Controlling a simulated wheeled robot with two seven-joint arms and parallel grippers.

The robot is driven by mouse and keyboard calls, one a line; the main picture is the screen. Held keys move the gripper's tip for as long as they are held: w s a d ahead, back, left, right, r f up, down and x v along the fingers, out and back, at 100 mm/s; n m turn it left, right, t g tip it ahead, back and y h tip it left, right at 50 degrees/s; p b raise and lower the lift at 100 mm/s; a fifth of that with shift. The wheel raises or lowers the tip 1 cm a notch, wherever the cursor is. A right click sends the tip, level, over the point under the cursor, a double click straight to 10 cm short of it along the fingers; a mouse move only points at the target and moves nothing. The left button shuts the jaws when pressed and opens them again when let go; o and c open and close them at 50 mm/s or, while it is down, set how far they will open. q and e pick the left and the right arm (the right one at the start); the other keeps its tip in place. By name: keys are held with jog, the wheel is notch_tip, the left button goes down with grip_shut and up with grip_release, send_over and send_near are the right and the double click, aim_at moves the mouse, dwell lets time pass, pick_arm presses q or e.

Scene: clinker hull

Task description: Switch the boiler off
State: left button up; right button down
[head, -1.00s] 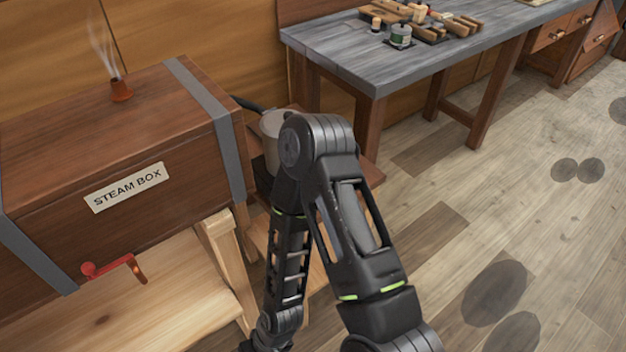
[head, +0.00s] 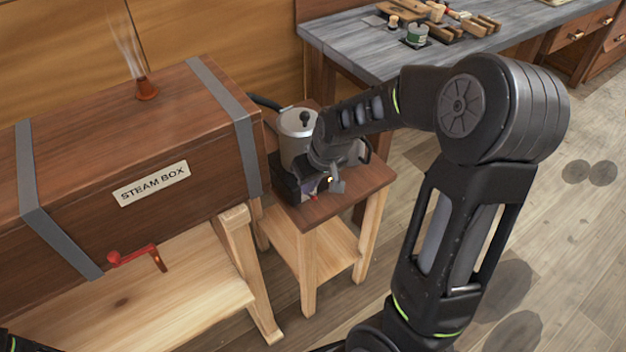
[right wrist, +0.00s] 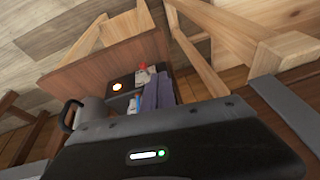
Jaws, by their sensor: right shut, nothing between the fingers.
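The boiler is a grey metal pot (head: 297,140) with a black knob on its lid, on a dark base (head: 287,184). It stands on a small wooden stand. My right gripper (head: 322,190) is shut and empty, close to the front of the base; my wrist hides part of it, and I cannot tell whether it touches. In the right wrist view the pot (right wrist: 92,112) is at left. The dark base (right wrist: 122,101) there carries a glowing lamp (right wrist: 117,87) and a small red part (right wrist: 143,76), beside the closed fingers (right wrist: 160,92). My left gripper is not in view.
The wooden steam box (head: 90,175) with a red crank handle (head: 137,257) is left of the stand (head: 350,197), its chimney steaming. A grey workbench (head: 365,40) with tools is behind. A black hose (head: 265,102) joins box and pot. Floor at right is clear.

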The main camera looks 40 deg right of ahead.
aim_at(310, 196)
jog(key=d+r, duration=0.2)
jog(key=r, duration=0.1)
jog(key=d+r, duration=0.1)
jog(key=shift+s+d+r, duration=0.15)
jog(key=shift+s+r, duration=0.05)
jog(key=shift+s, duration=0.15)
jog(key=x, duration=1)
jog(key=shift+d+f, duration=0.1)
jog(key=shift+w, duration=0.1)
